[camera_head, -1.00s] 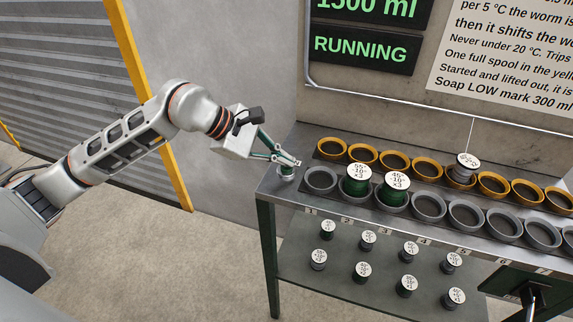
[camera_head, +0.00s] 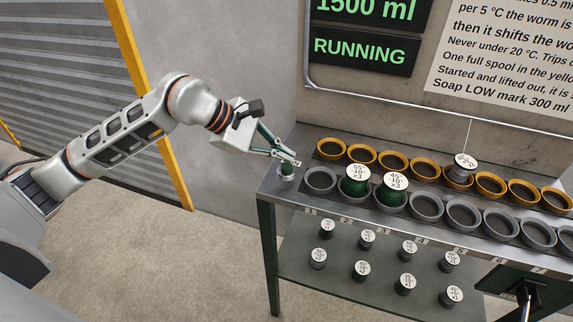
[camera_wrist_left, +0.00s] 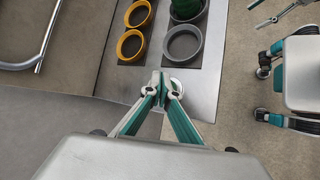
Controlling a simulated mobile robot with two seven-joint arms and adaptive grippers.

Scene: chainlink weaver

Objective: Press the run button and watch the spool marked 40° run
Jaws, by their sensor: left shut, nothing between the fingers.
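My left gripper (camera_head: 294,161) is shut and empty, just above the round run button (camera_head: 287,172) on the table's left corner. In the left wrist view its fingertips (camera_wrist_left: 162,76) meet over the pale edge of the button (camera_wrist_left: 177,85). I cannot tell whether they touch it. The wall display (camera_head: 362,50) reads RUNNING in green. A grey spool (camera_head: 461,169) with a pale label hangs on a thread at a yellow ring. Its label is too small to read surely, so I cannot tell whether it is marked 40°.
Two green spools (camera_head: 356,184) marked 55 and 45 stand in grey rings of the front row. Yellow rings (camera_head: 396,160) line the back row. Several small spools (camera_head: 362,270) stand on the lower shelf. A dark lever (camera_head: 529,291) is at the lower right.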

